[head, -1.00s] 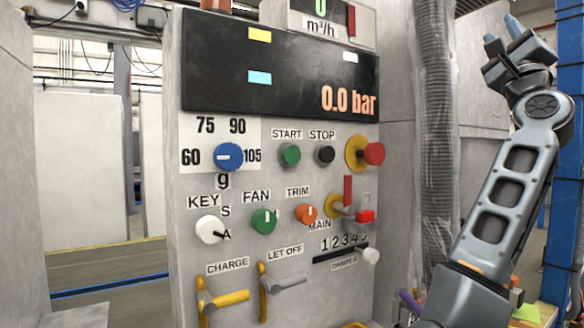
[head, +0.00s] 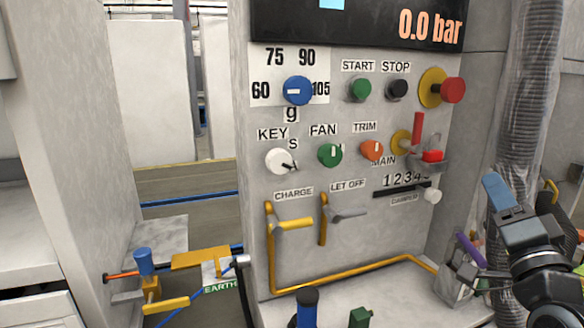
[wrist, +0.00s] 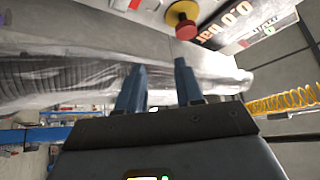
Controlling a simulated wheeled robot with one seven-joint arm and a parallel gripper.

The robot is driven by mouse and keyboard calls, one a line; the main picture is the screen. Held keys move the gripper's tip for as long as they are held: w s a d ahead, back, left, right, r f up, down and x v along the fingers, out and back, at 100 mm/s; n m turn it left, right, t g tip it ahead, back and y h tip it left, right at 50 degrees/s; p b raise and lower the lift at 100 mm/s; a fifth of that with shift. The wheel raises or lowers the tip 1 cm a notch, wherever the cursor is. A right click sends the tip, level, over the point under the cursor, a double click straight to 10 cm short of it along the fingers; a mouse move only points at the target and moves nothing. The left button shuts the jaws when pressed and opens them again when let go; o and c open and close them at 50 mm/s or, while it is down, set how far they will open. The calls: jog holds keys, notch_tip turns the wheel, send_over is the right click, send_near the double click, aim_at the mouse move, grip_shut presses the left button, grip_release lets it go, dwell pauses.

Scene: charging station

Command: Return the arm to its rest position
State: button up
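My gripper (head: 497,190) is at the lower right of the head view, its blue fingertip pointing up. It is in front of the wrapped hose and to the right of the control panel (head: 385,245). In the wrist view my gripper (wrist: 158,84) shows two blue fingers apart with nothing between them. The wrapped hose crosses behind the fingers there. The rest of my arm is mostly out of the head view.
A purple-handled part (head: 468,247) stands close left of my arm. A blue-capped yellow fitting (head: 146,262) is at lower left. The wrapped hose (head: 525,110) rises at right.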

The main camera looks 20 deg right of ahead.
jog(key=s+a+f+n+g+y+p, duration=0.1)
jog(key=s+a+f+n+y+p, duration=0.15)
jog(key=s+a+f+n, duration=0.45)
jog(key=s+a+f+n+g+y, duration=0.1)
jog(key=s+a+f+n, duration=0.1)
jog(key=s+a, duration=0.3)
jog(key=s+a+f+n+g+y+p, duration=0.1)
jog(key=s+a, duration=0.4)
jog(key=s, duration=0.8)
jog(key=s+a+f+n+g+y+p, duration=0.1)
jog(key=s+a+f+n+g+y, duration=0.2)
jog(key=s, duration=0.7)
jog(key=shift+a+f+n, duration=0.9)
jog(key=shift+a, duration=0.25)
jog(key=shift+o, duration=0.5)
jog(key=shift+y, duration=0.25)
